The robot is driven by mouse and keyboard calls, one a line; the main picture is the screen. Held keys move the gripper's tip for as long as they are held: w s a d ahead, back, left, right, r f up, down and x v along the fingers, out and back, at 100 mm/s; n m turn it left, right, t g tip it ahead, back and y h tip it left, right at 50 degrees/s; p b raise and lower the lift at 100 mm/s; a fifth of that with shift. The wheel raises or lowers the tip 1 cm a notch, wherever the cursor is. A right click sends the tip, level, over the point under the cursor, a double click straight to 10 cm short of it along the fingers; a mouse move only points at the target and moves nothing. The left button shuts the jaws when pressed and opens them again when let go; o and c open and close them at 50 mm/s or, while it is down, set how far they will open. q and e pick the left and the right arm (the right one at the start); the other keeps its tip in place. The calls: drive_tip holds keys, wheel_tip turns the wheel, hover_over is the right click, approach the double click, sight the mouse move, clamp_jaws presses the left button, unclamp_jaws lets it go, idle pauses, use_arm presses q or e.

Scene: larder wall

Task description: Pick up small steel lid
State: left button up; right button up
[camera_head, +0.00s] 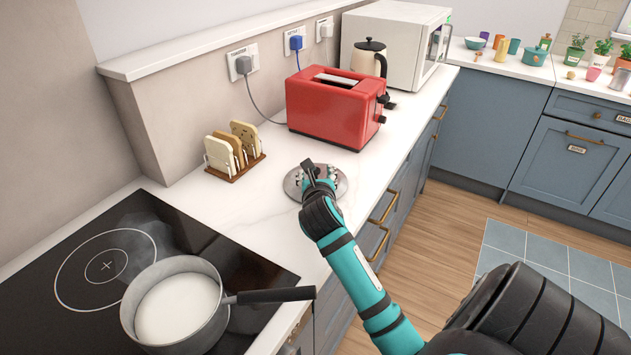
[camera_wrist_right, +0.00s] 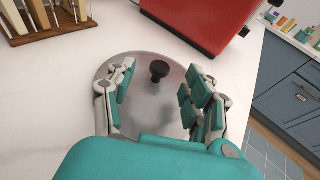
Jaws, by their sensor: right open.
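The small steel lid (camera_head: 293,184) lies flat on the white counter in front of the red toaster. In the right wrist view the lid (camera_wrist_right: 152,92) is a round steel disc with a black knob (camera_wrist_right: 159,71) near its far side. My right gripper (camera_head: 318,175) is over the lid and hides much of it in the head view. In the right wrist view my right gripper (camera_wrist_right: 158,100) is open, its fingers on either side of the lid's middle, with the knob between and slightly beyond them. My left gripper is not in view.
A red toaster (camera_head: 330,108) stands just behind the lid. A toast rack (camera_head: 235,152) is to the left. A saucepan (camera_head: 175,305) of white liquid sits on the black hob (camera_head: 75,270), its handle pointing right. The counter's front edge is close on the right.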

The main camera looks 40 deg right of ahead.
sight(316, 177)
drive_tip(key=shift+x, duration=1.4)
drive_tip(key=shift+s, duration=0.1)
clamp_jaws()
